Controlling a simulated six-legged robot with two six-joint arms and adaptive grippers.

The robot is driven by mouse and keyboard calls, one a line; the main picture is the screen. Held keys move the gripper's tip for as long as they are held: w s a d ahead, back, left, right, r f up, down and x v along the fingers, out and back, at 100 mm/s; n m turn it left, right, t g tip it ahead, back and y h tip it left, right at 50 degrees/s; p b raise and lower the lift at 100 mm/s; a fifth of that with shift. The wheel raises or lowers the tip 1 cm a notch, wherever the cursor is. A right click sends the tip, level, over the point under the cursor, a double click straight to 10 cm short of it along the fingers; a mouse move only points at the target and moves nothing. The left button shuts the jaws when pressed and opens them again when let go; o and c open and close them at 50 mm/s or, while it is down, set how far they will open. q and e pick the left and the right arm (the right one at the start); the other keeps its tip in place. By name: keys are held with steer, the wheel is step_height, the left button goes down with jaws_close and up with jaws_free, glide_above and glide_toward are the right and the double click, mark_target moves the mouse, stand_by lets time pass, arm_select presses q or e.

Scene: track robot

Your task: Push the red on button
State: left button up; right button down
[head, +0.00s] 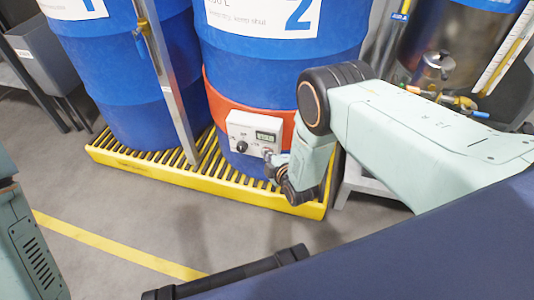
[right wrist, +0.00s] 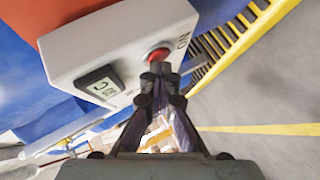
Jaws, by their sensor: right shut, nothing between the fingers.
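A white control box (head: 253,134) sits on the orange band (head: 222,108) around the blue drum marked 2. It has a small display and a dark knob in the head view. In the right wrist view, the red on button (right wrist: 157,54) stands on the box face (right wrist: 118,48) beside the letters "ON". My right gripper (right wrist: 160,70) is shut and empty, its tips right at the lower edge of the button. I cannot tell whether they touch it. In the head view my right gripper (head: 271,160) is at the box's lower right corner, and the button is hidden. My left gripper is not in view.
The drums stand on a yellow spill pallet (head: 210,187) with a slatted top. A metal post (head: 172,85) rises left of the box. A metal vessel with valves (head: 437,65) stands at the right.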

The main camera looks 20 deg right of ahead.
steer(key=shift+w+d, duration=0.2)
steer(key=shift+w, duration=0.05)
steer(key=shift+s+r, duration=0.1)
steer(key=shift+s+a, duration=0.15)
steer(key=shift+a, duration=0.05)
steer(key=shift+s, duration=0.1)
steer(key=s+a+p, duration=0.2)
steer(key=s+a, duration=0.1)
steer(key=s, duration=0.2)
steer(key=shift+a+p, duration=0.25)
steer(key=shift+p, duration=0.1)
stand_by(0.3)
stand_by(1.5)
